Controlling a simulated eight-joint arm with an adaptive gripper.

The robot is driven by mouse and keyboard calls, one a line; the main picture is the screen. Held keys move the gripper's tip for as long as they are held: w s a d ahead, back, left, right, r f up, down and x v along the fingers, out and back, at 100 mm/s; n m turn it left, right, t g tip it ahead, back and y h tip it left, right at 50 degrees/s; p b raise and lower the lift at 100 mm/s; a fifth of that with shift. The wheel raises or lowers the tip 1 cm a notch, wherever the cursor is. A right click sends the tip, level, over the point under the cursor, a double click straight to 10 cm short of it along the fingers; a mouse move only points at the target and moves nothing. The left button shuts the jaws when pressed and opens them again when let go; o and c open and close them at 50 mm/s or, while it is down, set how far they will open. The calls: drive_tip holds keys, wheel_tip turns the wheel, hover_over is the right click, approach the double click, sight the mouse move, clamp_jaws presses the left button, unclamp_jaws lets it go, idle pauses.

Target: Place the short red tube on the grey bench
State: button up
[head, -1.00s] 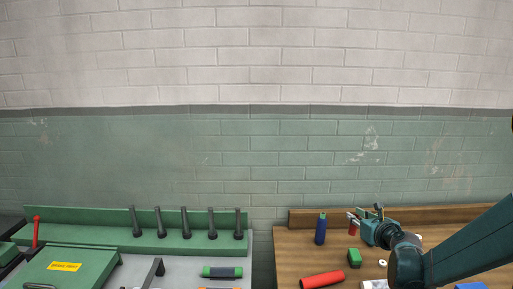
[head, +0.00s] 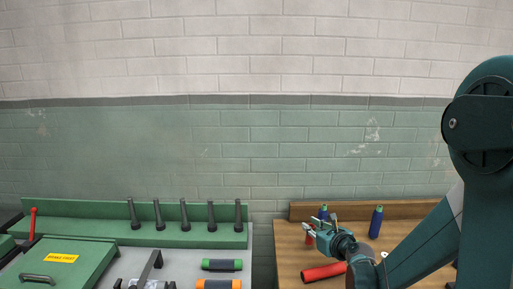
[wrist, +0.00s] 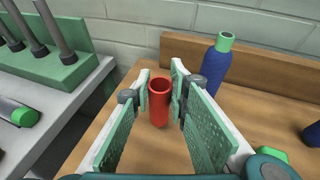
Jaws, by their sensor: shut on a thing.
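The short red tube (wrist: 159,101) stands upright between the fingertips of my gripper (wrist: 160,88) in the wrist view. My gripper is shut on it. In the head view my gripper (head: 309,231) is over the left part of the wooden table, and the tube is mostly hidden there. The tube's height above the wood is hard to tell. The grey bench (head: 185,265) stands to the left, across a gap from the wooden table. Its edge also shows at the left of the wrist view (wrist: 75,97).
A longer red tube (head: 323,272) lies on the wooden table (head: 290,265). Blue green-topped bottles (head: 376,222) stand near its back. On the bench are a green rack with several dark spindles (head: 184,216), a green-ended roll (head: 222,265) and an orange-ended roll (head: 218,284).

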drive_tip(key=shift+r, duration=0.1)
idle(0.4)
drive_tip(key=shift+r, duration=2.95)
drive_tip(key=s+a+n+g+y, duration=0.25)
drive_tip(key=s+a, duration=0.35)
drive_tip(key=a, duration=0.4)
drive_tip(key=s+a+n+g+y, duration=0.2)
drive_tip(key=s+a+n+y, duration=0.25)
drive_tip(key=a, duration=0.55)
drive_tip(key=s+a+f+n+g+y, duration=0.2)
drive_tip(key=s+a+f+n+g, duration=0.2)
drive_tip(key=s+a, duration=0.9)
drive_tip(key=shift+s+a+n+g+y+b, duration=0.6)
drive_tip(key=shift+s+g, duration=0.55)
drive_tip(key=shift+s, duration=0.85)
drive_tip(key=shift+d+f, duration=0.1)
drive_tip(key=shift+d, duration=0.1)
drive_tip(key=shift+f, duration=0.15)
drive_tip(key=shift+f+b, duration=2.05)
drive_tip(key=shift+f, duration=1.15)
